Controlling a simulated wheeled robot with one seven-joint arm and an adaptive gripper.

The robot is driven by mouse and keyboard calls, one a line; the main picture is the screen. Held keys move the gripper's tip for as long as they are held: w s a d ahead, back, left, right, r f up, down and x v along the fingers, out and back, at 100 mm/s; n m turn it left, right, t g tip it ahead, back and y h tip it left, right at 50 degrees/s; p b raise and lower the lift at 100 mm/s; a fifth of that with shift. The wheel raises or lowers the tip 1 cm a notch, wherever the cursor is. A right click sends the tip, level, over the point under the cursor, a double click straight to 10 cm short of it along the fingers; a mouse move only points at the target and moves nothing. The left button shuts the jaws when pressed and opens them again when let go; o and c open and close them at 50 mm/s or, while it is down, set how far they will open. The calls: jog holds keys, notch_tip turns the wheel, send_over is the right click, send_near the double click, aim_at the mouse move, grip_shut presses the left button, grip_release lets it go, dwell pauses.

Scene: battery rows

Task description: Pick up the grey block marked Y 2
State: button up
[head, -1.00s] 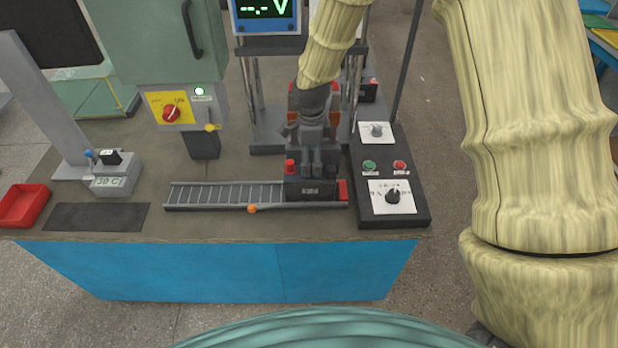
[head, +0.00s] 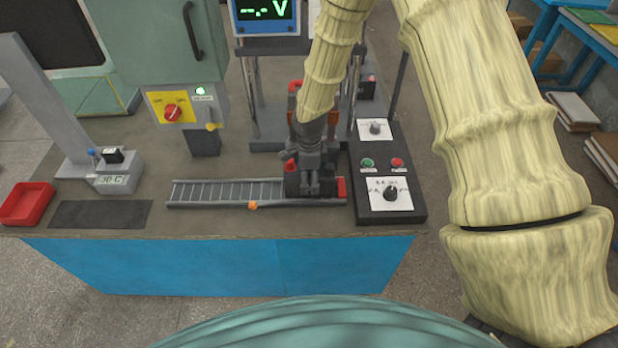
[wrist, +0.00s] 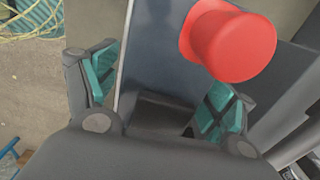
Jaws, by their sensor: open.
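A dark grey block (head: 293,187) with a red cap (head: 291,166) sits at the right end of the ladder-like rail (head: 225,191). My gripper (head: 314,188) is down at this block and hides much of it; no marking on it can be read. In the wrist view, my gripper (wrist: 160,95) is open, with its teal-padded fingers on either side of the dark block (wrist: 155,55). The red cap (wrist: 235,45) stands beyond the fingers, at the upper right. I cannot tell whether the fingers touch the block.
A red end piece (head: 341,187) closes the rail's right end. A control panel (head: 391,215) with knobs and buttons stands close to the right. A metal-post stand with a display (head: 266,17) is behind. A small orange piece (head: 252,205) is on the rail's front edge.

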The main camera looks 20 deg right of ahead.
jog(key=shift+f, duration=0.75)
jog(key=shift+c, duration=0.5)
jog(key=shift+r, duration=0.1)
grip_shut()
